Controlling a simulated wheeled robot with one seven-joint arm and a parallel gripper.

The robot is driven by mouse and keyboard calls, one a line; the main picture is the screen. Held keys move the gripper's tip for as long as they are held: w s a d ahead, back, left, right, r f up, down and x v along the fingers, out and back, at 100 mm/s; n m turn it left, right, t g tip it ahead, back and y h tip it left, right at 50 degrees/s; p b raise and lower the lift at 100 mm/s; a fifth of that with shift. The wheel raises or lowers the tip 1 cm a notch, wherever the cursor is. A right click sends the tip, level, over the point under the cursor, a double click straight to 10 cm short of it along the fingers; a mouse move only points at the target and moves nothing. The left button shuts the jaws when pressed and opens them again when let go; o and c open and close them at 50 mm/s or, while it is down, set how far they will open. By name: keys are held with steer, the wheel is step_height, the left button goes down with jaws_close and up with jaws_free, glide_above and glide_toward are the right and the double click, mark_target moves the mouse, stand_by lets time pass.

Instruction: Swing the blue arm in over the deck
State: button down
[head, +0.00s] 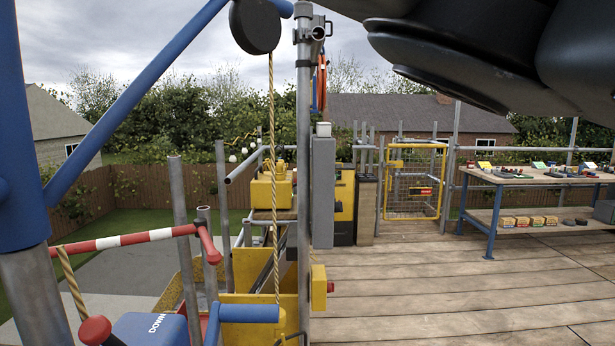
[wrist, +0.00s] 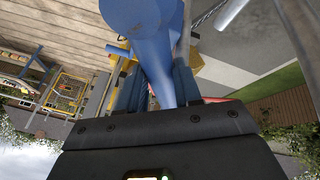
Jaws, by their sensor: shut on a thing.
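The blue arm (head: 135,95) rises from its blue-sleeved post (head: 22,200) at the far left of the head view up to the top middle. A dark pulley wheel (head: 255,25) is at its outer end. A rope (head: 273,170) hangs from there, left of the deck's edge and in front of yellow machinery. My gripper (wrist: 158,88) is not visible in the head view. In the wrist view its fingers stand on either side of a blue tube (wrist: 152,45) and are shut on it. Which part of the blue arm this tube is, I cannot tell.
The plank deck (head: 440,295) lies open to the right of a grey upright pole (head: 304,180). A yellow gate (head: 414,180) and a tile-laden workbench (head: 530,178) stand farther back. A red-and-white bar (head: 125,240) and a blue box (head: 150,330) are at lower left.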

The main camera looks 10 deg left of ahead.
steer(key=shift+s+a, duration=0.15)
steer(key=shift+a, duration=0.1)
steer(key=shift+s+a, duration=0.1)
stand_by(0.3)
steer(key=c, duration=0.8)
jaws_free()
steer(key=shift+b+v, duration=0.4)
steer(key=shift+v, duration=3.5)
steer(key=shift+s+a, duration=0.1)
